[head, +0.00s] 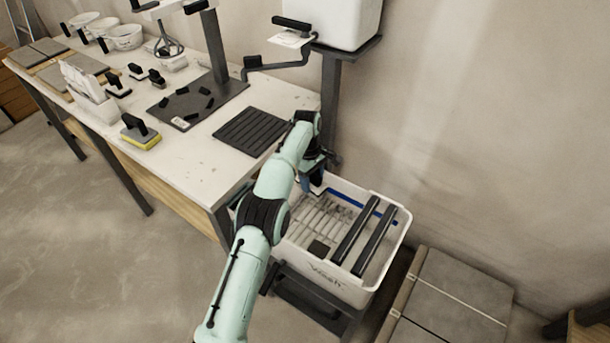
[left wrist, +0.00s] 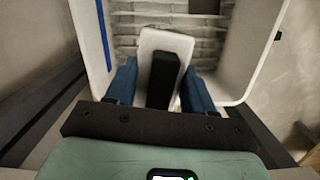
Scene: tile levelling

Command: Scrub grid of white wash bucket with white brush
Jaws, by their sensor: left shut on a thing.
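The white wash bucket (head: 340,284), lettered "Wash", stands on a dark stand right of the table. Inside it are a pale slatted grid (head: 318,222) and two dark rollers across its right part. My left gripper (head: 310,184) points down into the back-left of the bucket. In the left wrist view its blue fingers (left wrist: 160,88) are shut on the black handle of a white brush (left wrist: 163,42). The grid (left wrist: 180,18) shows beyond the brush; I cannot tell whether they touch. My right gripper is not in view.
The table (head: 193,160) on the left holds a black ribbed mat (head: 253,131), a yellow sponge float (head: 140,133), several small black-handled tools and white bowls. Grey tiles (head: 450,300) lie right of the bucket. A wall runs close behind.

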